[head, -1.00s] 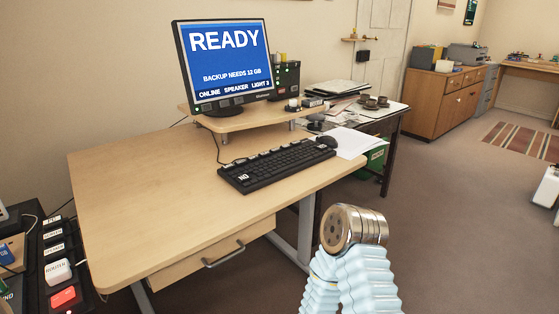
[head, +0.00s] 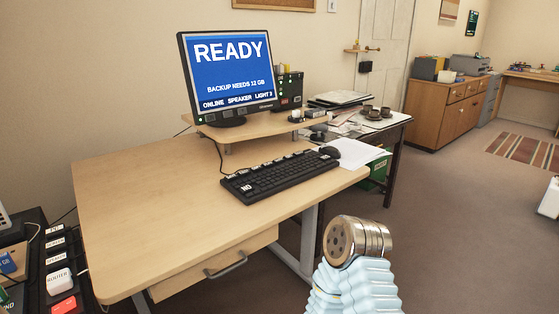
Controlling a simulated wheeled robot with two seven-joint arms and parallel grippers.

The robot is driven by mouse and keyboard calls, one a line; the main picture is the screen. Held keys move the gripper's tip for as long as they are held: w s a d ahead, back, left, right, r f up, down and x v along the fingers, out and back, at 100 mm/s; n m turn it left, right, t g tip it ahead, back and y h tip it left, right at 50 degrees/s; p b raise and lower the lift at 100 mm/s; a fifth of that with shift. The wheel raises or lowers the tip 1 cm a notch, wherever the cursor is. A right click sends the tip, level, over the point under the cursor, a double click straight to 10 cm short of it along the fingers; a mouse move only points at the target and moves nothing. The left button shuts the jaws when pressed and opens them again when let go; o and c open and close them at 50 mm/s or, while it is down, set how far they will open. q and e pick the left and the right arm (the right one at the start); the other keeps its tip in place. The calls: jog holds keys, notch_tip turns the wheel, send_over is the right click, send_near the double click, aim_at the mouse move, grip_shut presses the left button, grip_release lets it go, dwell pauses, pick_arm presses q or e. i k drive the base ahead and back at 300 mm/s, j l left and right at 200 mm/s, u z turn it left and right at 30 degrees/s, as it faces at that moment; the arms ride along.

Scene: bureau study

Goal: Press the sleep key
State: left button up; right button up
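A black keyboard (head: 282,176) lies on the wooden desk (head: 150,205), in front of the monitor riser. A light key with dark lettering (head: 246,188) stands out at its near left corner; its lettering is too small to read surely. I cannot pick out a key labelled sleep. The monitor (head: 228,75) shows READY, BACKUP NEEDS 12 GB, and ONLINE SPEAKER LIGHT 3 on blue. One of my arms shows at the bottom, right of centre, with a pale blue ribbed sleeve and round metal end, apart from the keyboard. No gripper fingers are visible on either side.
A mouse (head: 330,152) and white paper (head: 356,153) lie right of the keyboard. At lower left are labelled switches, a white ROUTER block (head: 59,281) and a red button (head: 65,305). The desk's front left is bare.

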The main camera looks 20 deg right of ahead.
aim_at(278, 161)
jog(key=l+u, duration=0.15)
jog(key=l, duration=0.3)
jog(key=l+u, duration=0.1)
jog(key=l, duration=0.4)
jog(key=l+u, duration=0.15)
jog(key=l, duration=0.3)
jog(key=k+l+u, duration=0.1)
jog(key=l, duration=0.35)
jog(key=k+l+u, duration=0.15)
jog(key=l, duration=0.3)
jog(key=l+u, duration=0.15)
jog(key=l, duration=0.35)
jog(key=k+l+u, duration=0.1)
jog(key=l, duration=0.3)
jog(key=k+l+u, duration=0.15)
jog(key=l, duration=0.25)
jog(key=k+l, duration=0.05)
